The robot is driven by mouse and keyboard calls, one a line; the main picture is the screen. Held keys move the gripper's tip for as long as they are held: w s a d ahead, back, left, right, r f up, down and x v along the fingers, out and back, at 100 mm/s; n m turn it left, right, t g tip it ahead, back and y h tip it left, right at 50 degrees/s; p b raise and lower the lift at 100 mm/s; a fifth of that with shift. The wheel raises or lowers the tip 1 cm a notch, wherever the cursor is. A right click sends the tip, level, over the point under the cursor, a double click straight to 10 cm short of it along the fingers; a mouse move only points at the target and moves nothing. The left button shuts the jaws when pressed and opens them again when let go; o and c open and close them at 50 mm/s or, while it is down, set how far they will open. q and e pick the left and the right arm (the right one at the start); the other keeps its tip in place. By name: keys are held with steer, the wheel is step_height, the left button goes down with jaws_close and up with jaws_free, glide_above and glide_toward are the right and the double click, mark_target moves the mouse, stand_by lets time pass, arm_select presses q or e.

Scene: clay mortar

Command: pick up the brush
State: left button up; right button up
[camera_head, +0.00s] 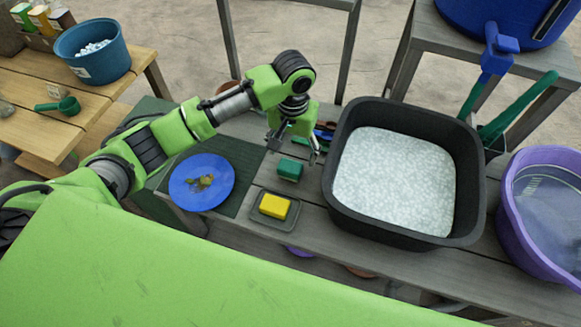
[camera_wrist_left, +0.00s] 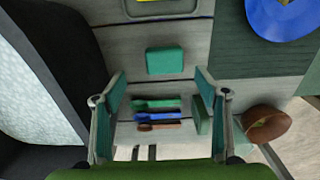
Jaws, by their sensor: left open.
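Three slim brush-like items lie side by side on the grey wooden table: a green one (camera_wrist_left: 157,103), a blue one (camera_wrist_left: 157,117) and a brown one (camera_wrist_left: 158,127). In the head view, my left gripper partly hides them, and blue and reddish bits (camera_head: 325,133) show beside it. My left gripper (camera_head: 293,148) points down above the table, open and empty. In the left wrist view, its fingers (camera_wrist_left: 160,78) stand apart on either side of the three items. I cannot tell its exact height above them. My right gripper is not in view.
A green block (camera_head: 290,169) lies close to my left gripper. A yellow sponge (camera_head: 274,206) sits on a small tray. A blue plate (camera_head: 190,195) lies left. A brown pot (camera_wrist_left: 265,122) stands near the right finger in the wrist view.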

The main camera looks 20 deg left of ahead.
mark_target(290, 166)
arm_select(q)
step_height(290, 166, down, 3)
steer(key=shift+w+r, duration=0.1)
steer(key=shift+r, duration=0.1)
steer(key=shift+w+a+f, duration=0.1)
steer(key=shift+f, duration=0.45)
steer(key=f, duration=0.3)
steer(key=shift+a+f+p, duration=0.25)
steer(key=shift+a+p, duration=0.05)
steer(key=shift+p, duration=0.05)
steer(key=shift+f, duration=0.55)
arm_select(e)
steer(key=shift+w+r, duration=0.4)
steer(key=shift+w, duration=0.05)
arm_select(q)
steer(key=c, duration=1.2)
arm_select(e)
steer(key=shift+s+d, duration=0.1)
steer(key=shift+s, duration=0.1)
